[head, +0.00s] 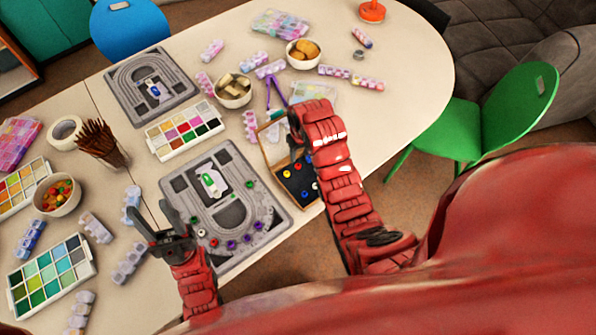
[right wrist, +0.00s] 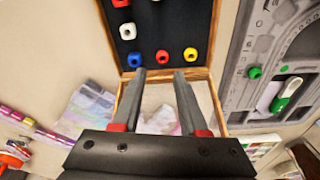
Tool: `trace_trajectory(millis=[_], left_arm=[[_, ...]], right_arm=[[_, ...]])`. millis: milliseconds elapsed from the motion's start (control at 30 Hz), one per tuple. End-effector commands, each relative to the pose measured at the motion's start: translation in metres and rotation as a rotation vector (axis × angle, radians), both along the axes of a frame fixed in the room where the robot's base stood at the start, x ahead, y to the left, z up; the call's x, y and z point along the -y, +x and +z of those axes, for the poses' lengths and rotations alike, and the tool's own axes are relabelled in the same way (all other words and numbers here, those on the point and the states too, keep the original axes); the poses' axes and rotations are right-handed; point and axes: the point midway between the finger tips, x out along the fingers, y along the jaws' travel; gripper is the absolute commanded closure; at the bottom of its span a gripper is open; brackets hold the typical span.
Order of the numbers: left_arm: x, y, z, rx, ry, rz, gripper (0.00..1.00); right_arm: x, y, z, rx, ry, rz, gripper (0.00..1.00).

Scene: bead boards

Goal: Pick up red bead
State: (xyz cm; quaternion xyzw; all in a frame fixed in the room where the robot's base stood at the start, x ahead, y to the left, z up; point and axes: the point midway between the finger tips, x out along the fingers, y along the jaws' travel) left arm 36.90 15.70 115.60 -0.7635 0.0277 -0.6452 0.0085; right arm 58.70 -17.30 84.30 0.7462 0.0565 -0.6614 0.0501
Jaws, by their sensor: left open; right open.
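A red bead (right wrist: 162,56) lies in the black-lined wooden tray (right wrist: 172,22), in the right wrist view. It is between a blue bead (right wrist: 134,60) and a yellow bead (right wrist: 190,54). My right gripper (right wrist: 158,76) is open, with its fingertips just short of the red bead and apart from it. Another red bead (right wrist: 120,2) is at the top edge of that view. In the head view, my right arm partly hides the tray (head: 310,204).
Several green, purple and red beads sit along the near board's lower part. A second grey board (head: 120,107), paint palettes (head: 187,130), bowls (head: 234,92) and a pencil cup (head: 112,155) crowd the table.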

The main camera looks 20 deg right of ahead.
Motion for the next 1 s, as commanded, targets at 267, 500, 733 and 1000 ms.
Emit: trace_trajectory(millis=[267,500,733,1000], left_arm=[[0.000,0.000,0.010,0.001,0.000,0.000,0.50],[0.000,0.000,0.028,0.000,0.000,0.000,0.50],[0.000,0.000,0.032,0.000,0.000,0.000,0.50],[0.000,0.000,0.031,0.000,0.000,0.000,0.50]], right_arm=[[-0.002,0.000,-0.014,-0.003,0.000,0.002,0.57],[-0.004,-0.001,-0.046,-0.006,0.001,0.000,0.57],[-0.004,0.002,-0.060,-0.002,0.001,0.001,0.57],[-0.004,0.002,-0.061,-0.001,0.000,0.001,0.66]])
